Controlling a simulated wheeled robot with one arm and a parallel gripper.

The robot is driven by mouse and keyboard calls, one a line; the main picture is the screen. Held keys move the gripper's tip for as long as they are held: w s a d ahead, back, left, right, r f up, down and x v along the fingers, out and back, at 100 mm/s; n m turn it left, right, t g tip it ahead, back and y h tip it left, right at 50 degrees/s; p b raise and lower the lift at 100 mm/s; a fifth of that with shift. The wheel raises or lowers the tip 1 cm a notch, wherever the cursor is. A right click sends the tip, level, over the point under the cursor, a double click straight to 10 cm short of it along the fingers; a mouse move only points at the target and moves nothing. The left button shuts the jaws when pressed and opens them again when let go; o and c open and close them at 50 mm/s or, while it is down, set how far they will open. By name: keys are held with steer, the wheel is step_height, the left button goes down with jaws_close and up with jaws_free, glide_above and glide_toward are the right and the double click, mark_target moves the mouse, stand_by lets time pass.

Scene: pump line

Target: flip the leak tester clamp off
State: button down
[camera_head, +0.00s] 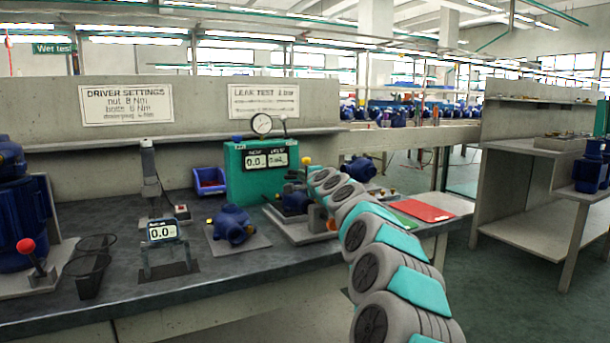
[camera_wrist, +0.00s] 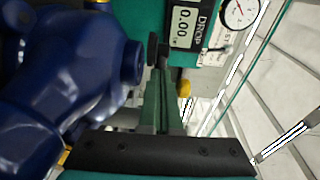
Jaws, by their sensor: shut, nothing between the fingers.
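The leak tester (camera_head: 236,185) is a teal box with a display and a round gauge, at the back of the bench. A yellow knob (camera_head: 306,161), apparently the clamp handle's, stands up beside the tester. In the wrist view the knob (camera_wrist: 184,88) is just right of my fingers, and the pump (camera_wrist: 75,75) fills the left side. My gripper (camera_wrist: 158,52) is shut and empty, between pump and knob. The rest of the clamp is hidden by my arm and the pump.
Another blue pump (camera_head: 232,225) lies on a plate to the left. A small display stand (camera_head: 162,233) and a blue bin (camera_head: 208,181) are further left. A red sheet (camera_head: 422,210) lies at the right end.

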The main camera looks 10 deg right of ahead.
steer(key=shift+w+a, duration=0.1)
steer(key=shift+w, duration=0.1)
steer(key=shift+s, duration=0.1)
stand_by(0.4)
steer(key=shift+s, duration=0.25)
steer(key=s, duration=0.4)
steer(key=shift+s+a+r+b, duration=0.2)
steer(key=shift+s+a+b, duration=0.05)
steer(key=shift+s+b, duration=0.1)
steer(key=s, duration=0.6)
steer(key=shift+s+a+r, duration=0.15)
steer(key=shift+s+a, duration=0.1)
steer(key=shift+s, duration=1.05)
steer(key=shift+r, duration=0.15)
